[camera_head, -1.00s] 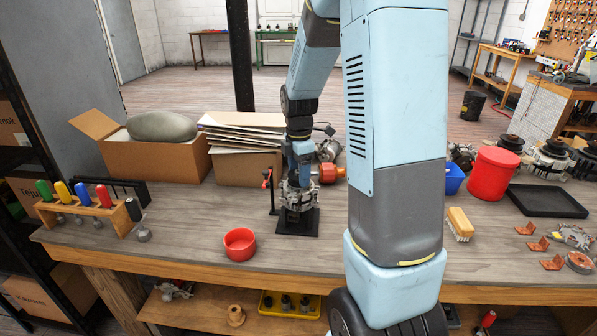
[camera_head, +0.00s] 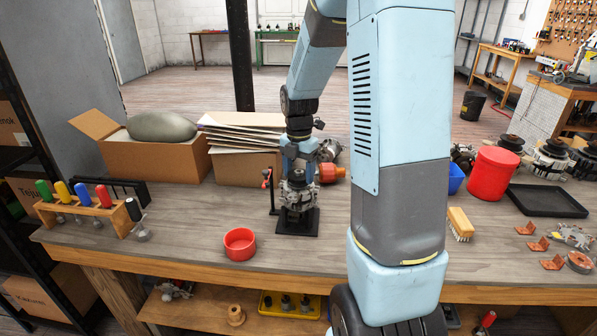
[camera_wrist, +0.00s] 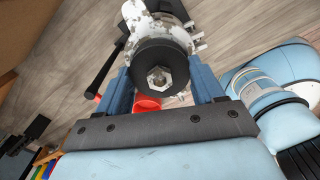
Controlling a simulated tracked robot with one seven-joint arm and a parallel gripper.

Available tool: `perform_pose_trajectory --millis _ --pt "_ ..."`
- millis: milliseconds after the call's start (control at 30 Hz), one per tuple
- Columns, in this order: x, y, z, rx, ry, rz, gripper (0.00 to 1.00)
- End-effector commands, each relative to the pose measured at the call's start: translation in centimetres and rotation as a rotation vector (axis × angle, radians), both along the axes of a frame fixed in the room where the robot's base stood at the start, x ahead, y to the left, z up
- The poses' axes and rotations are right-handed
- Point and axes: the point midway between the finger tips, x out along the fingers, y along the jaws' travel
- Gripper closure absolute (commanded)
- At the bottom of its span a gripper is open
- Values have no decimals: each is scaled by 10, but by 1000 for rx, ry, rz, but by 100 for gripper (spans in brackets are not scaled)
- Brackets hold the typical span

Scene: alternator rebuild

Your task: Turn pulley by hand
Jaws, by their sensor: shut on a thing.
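The alternator (camera_head: 297,197) stands upright in a black holding fixture (camera_head: 297,226) on the workbench. Its black pulley faces up; in the wrist view the pulley (camera_wrist: 143,55) shows as a round disc with a bright hex nut in its middle. My gripper (camera_head: 298,170) reaches down over the alternator from above. In the wrist view the two blue fingers of my gripper (camera_wrist: 162,75) stand on opposite sides of the pulley, shut on it. The fingers' contact faces are hard to see.
A red-handled lever (camera_head: 267,180) rises just left of the fixture. A red bowl (camera_head: 240,244) stands in front to the left. Cardboard boxes (camera_head: 155,163) stand behind. A screwdriver rack (camera_head: 90,212) is at far left, a brush (camera_head: 460,222) at right. Bench between bowl and rack is clear.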

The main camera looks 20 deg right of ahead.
Motion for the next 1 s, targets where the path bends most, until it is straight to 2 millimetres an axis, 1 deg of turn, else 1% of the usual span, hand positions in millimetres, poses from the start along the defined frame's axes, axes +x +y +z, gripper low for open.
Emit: perform_pose_trajectory --millis 100,300,333,600,867,1000 --pt "0 -1 0 0 -1 43 74" --pt "0 0 0 0 -1 47 74" --pt "0 0 0 0 -1 46 30" --pt "0 0 0 0 0 46 4" --pt "0 0 1 0 0 45 3" --pt "0 0 9 0 -1 45 3"
